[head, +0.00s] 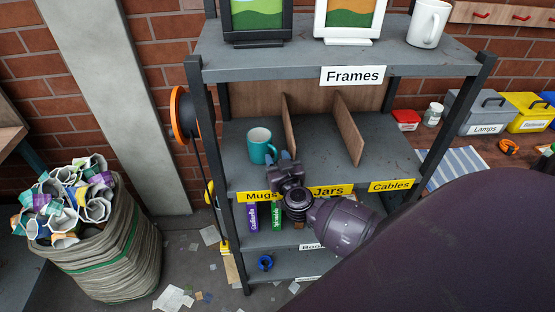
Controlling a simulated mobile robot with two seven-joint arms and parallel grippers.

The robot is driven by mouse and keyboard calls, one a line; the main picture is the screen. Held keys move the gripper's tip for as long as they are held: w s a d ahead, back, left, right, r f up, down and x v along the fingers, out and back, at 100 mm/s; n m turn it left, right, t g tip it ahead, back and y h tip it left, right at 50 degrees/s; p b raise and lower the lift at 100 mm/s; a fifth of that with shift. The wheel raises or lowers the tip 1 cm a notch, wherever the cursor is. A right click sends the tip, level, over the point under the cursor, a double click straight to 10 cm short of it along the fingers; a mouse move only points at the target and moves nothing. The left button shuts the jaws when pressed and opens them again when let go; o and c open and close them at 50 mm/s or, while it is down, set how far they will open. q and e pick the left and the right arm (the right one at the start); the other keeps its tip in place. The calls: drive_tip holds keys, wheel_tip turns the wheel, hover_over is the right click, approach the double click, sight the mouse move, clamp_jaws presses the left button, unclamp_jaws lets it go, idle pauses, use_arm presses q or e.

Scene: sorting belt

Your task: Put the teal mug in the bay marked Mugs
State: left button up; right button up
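The teal mug (259,146) stands upright on the middle shelf, in the left bay behind the yellow Mugs label (259,197). A wooden divider (288,125) is just right of it. My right gripper (278,157) reaches in over the shelf's front edge, close to the mug's right front side. Its two bluish fingertips look spread apart, with the mug's handle side near them. I cannot tell whether a finger touches the mug. My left gripper is not in view.
The Jars label (329,191) and Cables label (391,186) mark the empty bays to the right, split by a second divider (348,128). The Frames shelf (290,61) overhangs the bays.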

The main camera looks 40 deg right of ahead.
drive_tip(key=shift+r, duration=0.2)
drive_tip(key=s+a+f+n+y+p, duration=0.1)
drive_tip(key=s+a+n+y, duration=0.25)
drive_tip(key=s+a, duration=0.35)
drive_tip(key=s+a+f+n+y, duration=0.15)
drive_tip(key=s+a+y, duration=0.25)
drive_tip(key=s, duration=0.5)
drive_tip(key=s+d+f+g+h, duration=0.2)
drive_tip(key=s+f+g, duration=0.3)
drive_tip(key=s+f, duration=0.1)
drive_tip(key=shift+f+m, duration=0.3)
drive_tip(key=shift+f, duration=0.25)
drive_tip(key=shift+s+d, duration=0.1)
